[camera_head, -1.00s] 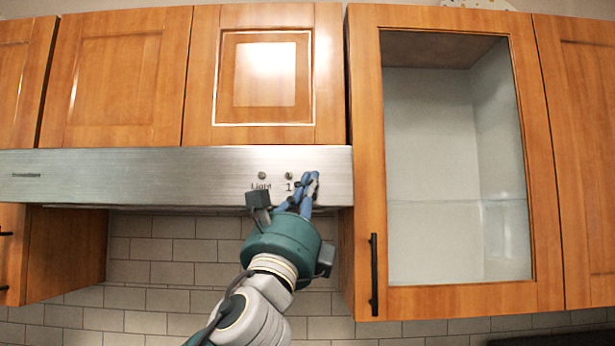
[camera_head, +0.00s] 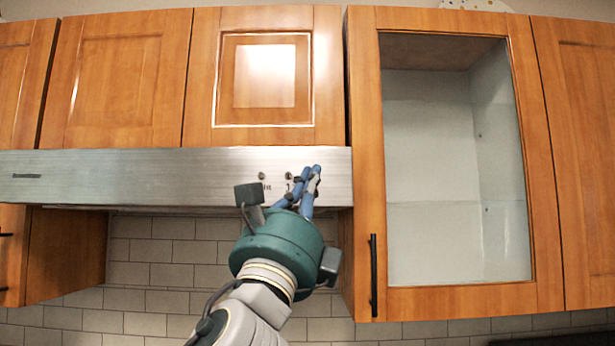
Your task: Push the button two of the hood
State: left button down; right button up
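The range hood (camera_head: 120,180) is a long brushed-metal panel under the wall cabinets. Two small round buttons show on its front near the right end: the light button (camera_head: 261,176) and button one (camera_head: 289,176). Button two is not visible; my fingers cover the panel to the right of button one. My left gripper (camera_head: 313,172) reaches up from below with its blue fingers together and nothing between them. Its fingertips lie over the hood front just right of button one; I cannot tell whether they touch it. My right gripper is not in view.
Wooden cabinets (camera_head: 115,80) hang above the hood. A glass-door cabinet (camera_head: 557,240) with a black handle (camera_head: 373,275) stands close to the right of the hood and my gripper. Below the hood is open room in front of a tiled wall (camera_head: 150,272).

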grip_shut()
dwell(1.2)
